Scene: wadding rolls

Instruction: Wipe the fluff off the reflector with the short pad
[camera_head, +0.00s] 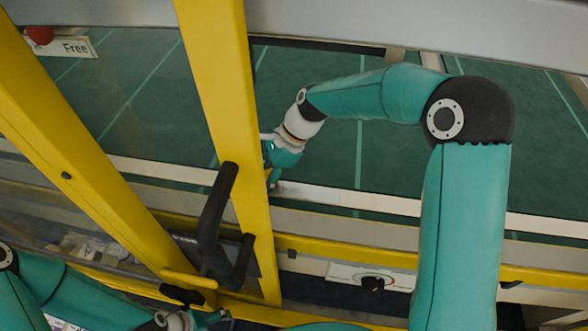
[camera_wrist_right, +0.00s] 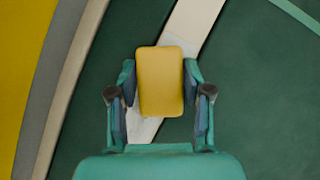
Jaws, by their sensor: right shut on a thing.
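My right gripper (camera_wrist_right: 160,95) is shut on a yellow pad (camera_wrist_right: 160,80), holding it by its two long sides. A pale strip (camera_wrist_right: 196,18) runs beneath the pad over dark green cloth. A whiter patch (camera_wrist_right: 142,130) on this strip shows below the pad and is perhaps the reflector; the pad hides its middle. I cannot make out fluff or tell whether the pad touches it. In the head view, my right gripper (camera_head: 272,178) is partly hidden behind a yellow post, close to the pale strip. My left gripper (camera_head: 208,319) is at the bottom edge, its fingers unclear.
Yellow posts (camera_head: 225,85) stand in front of the green bed, one with a black handle (camera_head: 212,220). A yellow rail (camera_head: 340,257) crosses the front, above a panel with a knob (camera_head: 372,282). A "Free" sign (camera_head: 75,47) is at the upper left.

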